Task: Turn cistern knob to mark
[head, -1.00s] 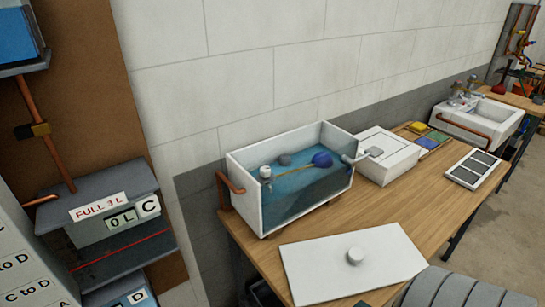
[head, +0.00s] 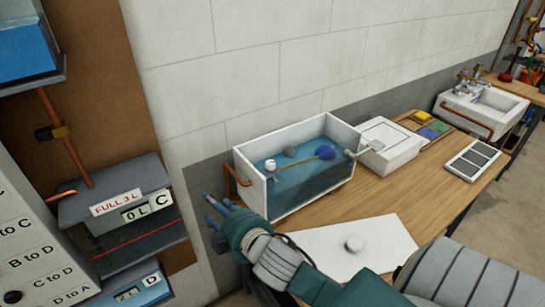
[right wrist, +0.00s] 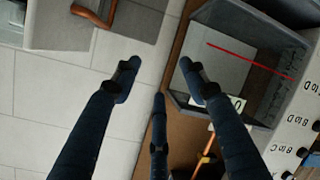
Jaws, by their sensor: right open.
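The white cistern (head: 262,195) stands open on the wooden bench in the head view. It holds blue water, a blue ball float (head: 326,152) on a yellowish rod, and a white-capped fitting (head: 270,165) at its left end. A white lever (head: 366,150) sits outside its right end. A white lid (head: 318,243) with a round knob (head: 354,243) lies in front. No mark can be made out on either knob-like part. My right gripper (head: 212,212) is open and empty, left of the cistern's near left corner. Its spread fingers (right wrist: 157,85) show in the right wrist view. My left gripper is out of view.
A copper pipe (head: 236,178) bends out beside the cistern's left end. Tank C (head: 120,225), with a red line, is on the left board and also shows in the right wrist view (right wrist: 225,65). A white box (head: 390,160) and sink (head: 470,118) stand farther right.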

